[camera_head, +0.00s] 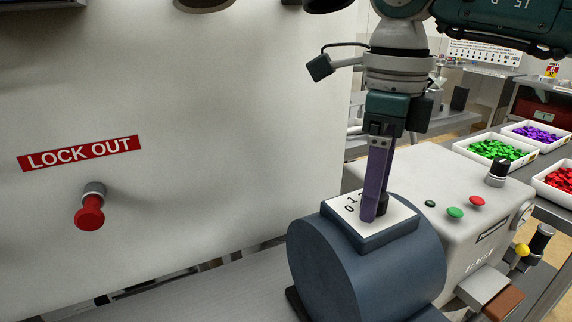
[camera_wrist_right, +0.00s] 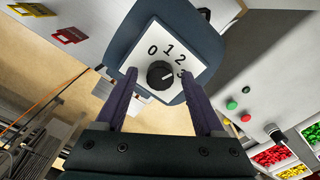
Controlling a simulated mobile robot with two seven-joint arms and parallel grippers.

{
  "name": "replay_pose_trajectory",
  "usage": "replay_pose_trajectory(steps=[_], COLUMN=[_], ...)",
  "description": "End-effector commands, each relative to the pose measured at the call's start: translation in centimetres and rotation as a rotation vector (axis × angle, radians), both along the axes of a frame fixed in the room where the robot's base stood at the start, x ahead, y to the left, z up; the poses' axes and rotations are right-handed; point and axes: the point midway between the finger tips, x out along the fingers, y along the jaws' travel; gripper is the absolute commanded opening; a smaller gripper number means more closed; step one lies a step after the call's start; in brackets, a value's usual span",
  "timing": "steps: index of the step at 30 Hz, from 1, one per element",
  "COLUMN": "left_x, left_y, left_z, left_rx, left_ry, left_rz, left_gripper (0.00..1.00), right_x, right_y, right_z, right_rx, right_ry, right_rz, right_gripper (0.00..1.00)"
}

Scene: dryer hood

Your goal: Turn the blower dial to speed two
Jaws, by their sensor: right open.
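The blower dial is a black round knob (camera_wrist_right: 160,75) on a white plate (camera_wrist_right: 137,59) marked with numerals from 0 to 3. It carries a pale mark on its right side in the wrist view; I cannot tell exactly which numeral it points to. The plate sits on top of a blue-grey cylindrical blower housing (camera_head: 345,265). My right gripper (camera_head: 373,215) points down at the dial. Its purple fingers are open in the wrist view (camera_wrist_right: 160,90), one on each side of the knob with gaps between. In the head view the fingers partly hide the dial and numerals. My left gripper is out of view.
A grey machine body (camera_head: 420,175) with green (camera_head: 455,212) and red (camera_head: 477,201) buttons and a black knob (camera_head: 498,172) stands right of the blower. White trays of coloured pieces (camera_head: 503,150) lie beyond. A pale panel with a red lock-out knob (camera_head: 89,212) fills the left.

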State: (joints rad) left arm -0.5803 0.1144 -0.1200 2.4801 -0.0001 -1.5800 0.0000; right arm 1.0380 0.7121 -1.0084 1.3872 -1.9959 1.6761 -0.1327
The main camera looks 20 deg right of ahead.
Motion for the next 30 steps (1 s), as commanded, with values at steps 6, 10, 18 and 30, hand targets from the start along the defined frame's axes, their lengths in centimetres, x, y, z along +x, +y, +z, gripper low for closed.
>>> replay_pose_trajectory(steps=[6,10,18,30], left_x=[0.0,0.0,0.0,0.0], left_y=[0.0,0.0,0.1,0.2], left_z=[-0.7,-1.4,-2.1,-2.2], left_rx=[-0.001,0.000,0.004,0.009], left_ry=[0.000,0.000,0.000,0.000], left_rz=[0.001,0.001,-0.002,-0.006], left_gripper=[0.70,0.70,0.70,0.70], right_x=[0.1,0.1,0.1,0.0], right_y=[0.0,0.0,0.0,0.0], right_z=[1.9,4.6,9.1,10.0], right_rx=[0.000,0.001,0.000,0.000], right_ry=[-0.006,-0.007,-0.004,0.000], right_rz=[0.000,0.001,0.000,0.000], right_gripper=[0.70,0.70,0.70,0.70])
